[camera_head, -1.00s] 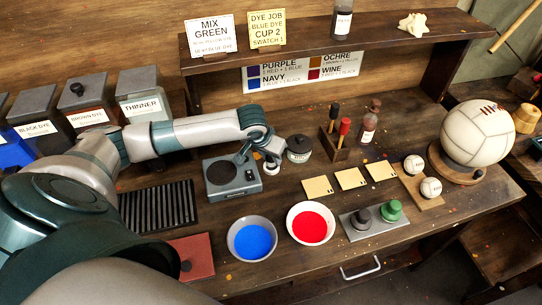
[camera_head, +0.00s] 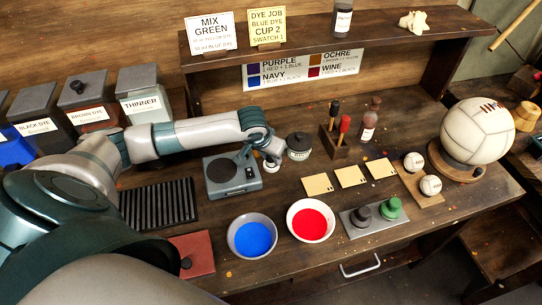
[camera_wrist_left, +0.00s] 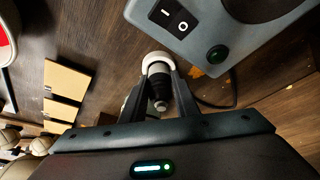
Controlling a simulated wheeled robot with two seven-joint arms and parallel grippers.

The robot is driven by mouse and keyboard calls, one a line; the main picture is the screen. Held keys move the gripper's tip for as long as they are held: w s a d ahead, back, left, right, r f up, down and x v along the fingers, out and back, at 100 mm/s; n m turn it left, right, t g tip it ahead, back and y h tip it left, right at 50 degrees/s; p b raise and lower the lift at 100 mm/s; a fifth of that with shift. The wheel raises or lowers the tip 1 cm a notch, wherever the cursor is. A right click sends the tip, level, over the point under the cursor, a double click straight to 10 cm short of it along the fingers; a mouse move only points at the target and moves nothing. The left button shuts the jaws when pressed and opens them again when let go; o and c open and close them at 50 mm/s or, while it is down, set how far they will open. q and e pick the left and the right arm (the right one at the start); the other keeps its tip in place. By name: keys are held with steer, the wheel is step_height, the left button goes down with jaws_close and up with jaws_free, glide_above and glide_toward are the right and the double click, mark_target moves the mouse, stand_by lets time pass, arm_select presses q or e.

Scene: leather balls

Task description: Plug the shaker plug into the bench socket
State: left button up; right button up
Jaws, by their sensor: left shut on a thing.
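The shaker (camera_head: 232,176) is a grey-green box with a dark round plate, standing on the bench left of centre. In the left wrist view its side (camera_wrist_left: 225,35) shows a black I/O switch and a dark green round light. My left gripper (camera_head: 268,162) is low over the bench just right of the shaker. Its fingers are shut on the dark plug (camera_wrist_left: 160,90), which is partly hidden between them. A white round piece (camera_wrist_left: 156,62) shows at the fingertips; I cannot tell whether it is the bench socket. A dark cord (camera_wrist_left: 215,103) runs beside the fingers. My right gripper is out of view.
A dark lidded jar (camera_head: 299,146) stands close right of the gripper. Blue (camera_head: 252,236) and red (camera_head: 311,220) dye bowls are in front. Swatch cards (camera_head: 350,176) and a rack with two handled tools (camera_head: 336,140) are to the right.

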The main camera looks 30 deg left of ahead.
arm_select(q)
steer(key=shift+s+f+p, duration=0.2)
steer(key=shift+p, duration=0.3)
stand_by(0.6)
